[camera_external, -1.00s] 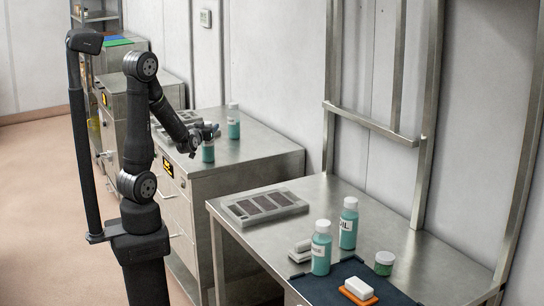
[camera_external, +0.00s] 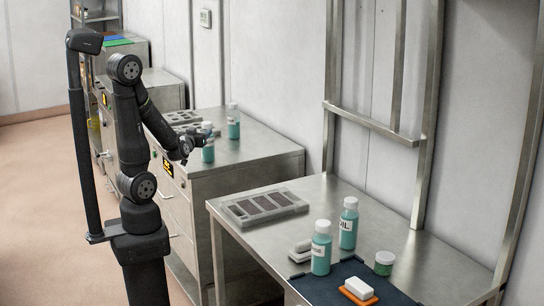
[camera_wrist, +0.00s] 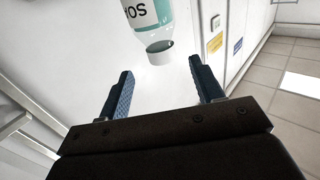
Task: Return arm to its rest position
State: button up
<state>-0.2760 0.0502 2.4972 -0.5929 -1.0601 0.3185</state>
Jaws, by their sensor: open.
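My gripper (camera_external: 190,146) is at the left side of the back steel cabinet, beside a teal bottle (camera_external: 208,150) near its front edge. In the wrist view my gripper (camera_wrist: 160,92) shows two blue fingers spread apart with nothing between them. A white-capped teal bottle (camera_wrist: 150,18) with a label ending in "OS" appears beyond the fingertips, apart from them. My arm is folded upright, with its forearm sloping down toward the cabinet.
A second teal bottle (camera_external: 233,124) stands on the back cabinet (camera_external: 262,148), with a grey mould tray (camera_external: 184,118) behind. The front table (camera_external: 420,258) holds another mould tray (camera_external: 264,206), teal bottles (camera_external: 321,252), a small jar (camera_external: 384,262) and an orange-based brush (camera_external: 358,291).

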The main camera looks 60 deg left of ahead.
aim_at(207, 122)
jog(key=v, duration=0.4)
jog(key=x, duration=1.2)
jog(key=shift+a+f, duration=0.1)
jog(key=shift+f, duration=0.3)
notch_tip(207, 122, up, 5)
jog(key=shift+f, duration=0.2)
jog(key=d+r, duration=0.7)
jog(key=d, duration=0.5)
jog(key=w+d+r+m+t+h, duration=0.1)
jog(key=w+d+m+h, duration=0.3)
jog(key=d, duration=0.7)
jog(key=w+d+r+m+t+h, duration=0.1)
jog(key=w+d+m+t+h, duration=0.3)
jog(key=d+h, duration=0.4)
jog(key=d, duration=0.4)
jog(key=shift+r+m, duration=0.15)
jog(key=shift+m, duration=0.25)
jog(key=shift+w, duration=0.1)
jog(key=o, duration=0.9)
jog(key=shift+c, duration=0.2)
jog(key=shift+r, duration=0.1)
